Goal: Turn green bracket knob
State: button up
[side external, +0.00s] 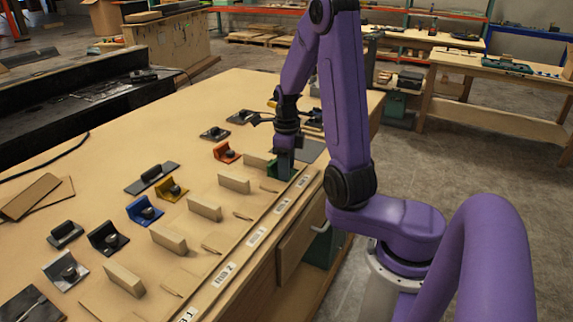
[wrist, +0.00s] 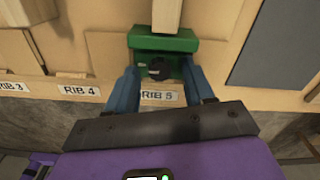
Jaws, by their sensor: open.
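The green bracket (wrist: 163,42) is at the top middle of the wrist view, with its dark round knob (wrist: 158,69) facing my gripper. My gripper (wrist: 161,82) is open. Its two blue fingers stand left and right of the knob, with a gap on each side; I cannot tell whether they touch the bracket. In the side external view my gripper (side external: 284,165) points down at the table's near right edge, and only a sliver of the green bracket (side external: 271,168) shows behind it. The knob is hidden there.
A row of other brackets runs toward the lower left: orange (side external: 227,152), yellow (side external: 171,189), blue (side external: 143,211), black (side external: 106,238) and grey (side external: 64,270). Wooden blocks (side external: 204,208) stand in front of them. A dark flat plate (wrist: 265,48) lies right of the green bracket.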

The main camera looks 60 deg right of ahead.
grip_shut()
jog(key=shift+n, duration=3)
grip_release()
